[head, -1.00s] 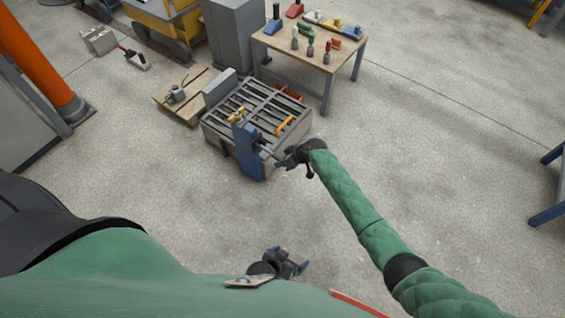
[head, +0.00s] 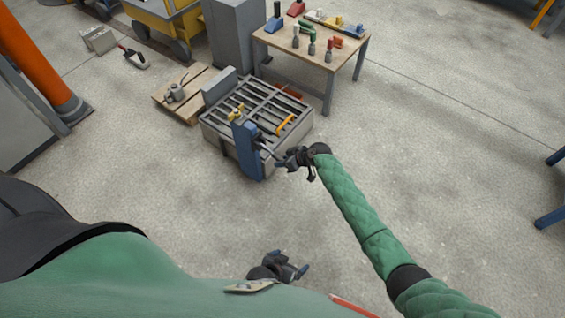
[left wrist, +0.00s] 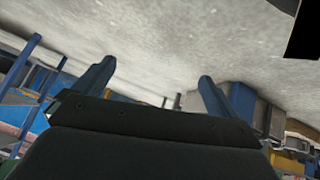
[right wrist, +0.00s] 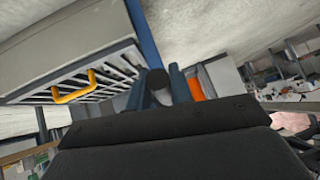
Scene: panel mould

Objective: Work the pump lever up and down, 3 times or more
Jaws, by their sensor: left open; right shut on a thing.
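The pump is a blue upright housing (head: 247,150) at the front side of the grey slatted mould (head: 222,132). Its lever (head: 268,151) sticks out from the housing to the right. My right gripper (head: 283,160) is shut on the lever's end. In the right wrist view the dark round lever end (right wrist: 157,84) shows between the blue fingers. My left gripper (head: 302,270) is open and empty, low in front of my body and well away from the pump. Its two fingers stand apart in the left wrist view (left wrist: 155,80).
A yellow-orange handle (head: 286,124) and a yellow fitting (head: 236,113) sit on the mould. A wooden table (head: 345,58) with several tools stands behind it. A pallet (head: 165,95) lies to the left. The floor right of my right arm is clear.

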